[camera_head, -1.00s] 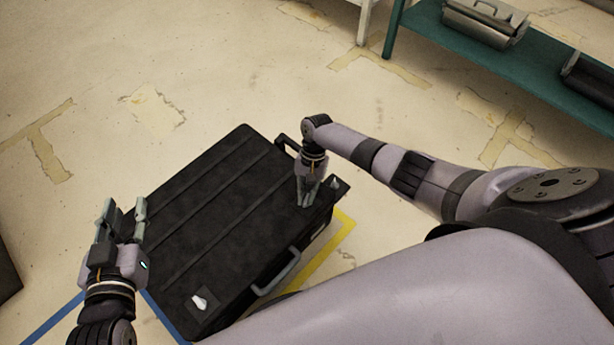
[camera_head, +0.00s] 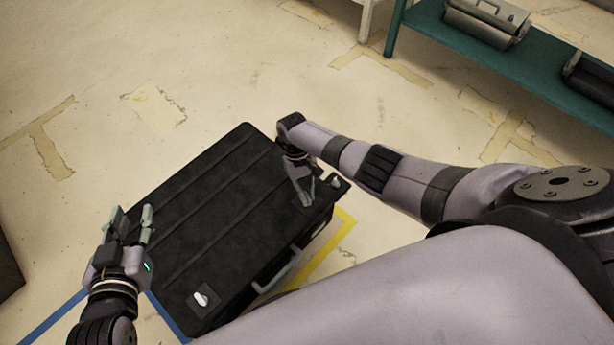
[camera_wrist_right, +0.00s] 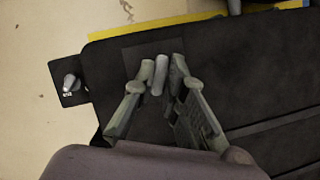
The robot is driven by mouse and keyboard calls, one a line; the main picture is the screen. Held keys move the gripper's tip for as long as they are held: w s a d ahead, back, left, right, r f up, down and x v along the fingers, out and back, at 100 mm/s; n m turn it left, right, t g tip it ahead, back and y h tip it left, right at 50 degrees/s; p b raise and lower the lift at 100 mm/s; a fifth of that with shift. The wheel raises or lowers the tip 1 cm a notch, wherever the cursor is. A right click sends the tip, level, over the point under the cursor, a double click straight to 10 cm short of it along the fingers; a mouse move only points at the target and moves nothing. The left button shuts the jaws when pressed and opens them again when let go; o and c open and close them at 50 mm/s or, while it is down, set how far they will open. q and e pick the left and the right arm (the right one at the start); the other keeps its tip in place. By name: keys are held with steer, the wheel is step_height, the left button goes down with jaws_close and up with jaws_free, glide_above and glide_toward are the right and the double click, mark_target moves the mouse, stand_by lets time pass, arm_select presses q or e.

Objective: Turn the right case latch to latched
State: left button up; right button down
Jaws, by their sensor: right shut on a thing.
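The black case (camera_head: 210,215) lies flat on the floor. The right case latch, a small light grey knob (camera_wrist_right: 158,76) on a dark plate, sits between the fingers of my right gripper (camera_wrist_right: 162,72) in the right wrist view. My right gripper (camera_head: 307,200) is shut on it at the case's right corner, and its fingers hide most of the latch in the head view. The left latch (camera_head: 201,299) is a white knob on a square plate at the case's near corner.
A small knob (camera_head: 335,182) on a tab sticks out beyond the case's right corner; it also shows in the right wrist view (camera_wrist_right: 70,83). A carry handle (camera_head: 278,272) is on the near side. A teal shelf (camera_head: 455,45) holds metal boxes at the upper right. Open floor lies behind.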

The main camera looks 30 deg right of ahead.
arm_select(q)
steer(key=shift+s+a+f+g+y+p, duration=0.15)
steer(key=shift+s+a+f+g, duration=0.1)
steer(key=shift+s+f+g, duration=0.35)
steer(key=shift+s+a+f+g+y+p, duration=0.1)
steer(key=shift+s+a+f+g+p, duration=0.25)
steer(key=shift+f, duration=0.35)
steer(key=shift+s+a+f+g+y, duration=0.15)
steer(key=shift+s+f+g, duration=0.3)
steer(key=shift+s+f, duration=0.15)
arm_select(e)
steer(key=shift+n+h, duration=1)
steer(key=shift+n, duration=1.4)
steer(key=c, duration=1.6)
jaws_free()
steer(key=shift+c, duration=0.2)
steer(key=shift+a, duration=0.1)
arm_select(q)
steer(key=shift+d, duration=0.1)
arm_select(e)
steer(key=shift+r, duration=0.1)
steer(key=v, duration=1.1)
steer(key=shift+r, duration=0.45)
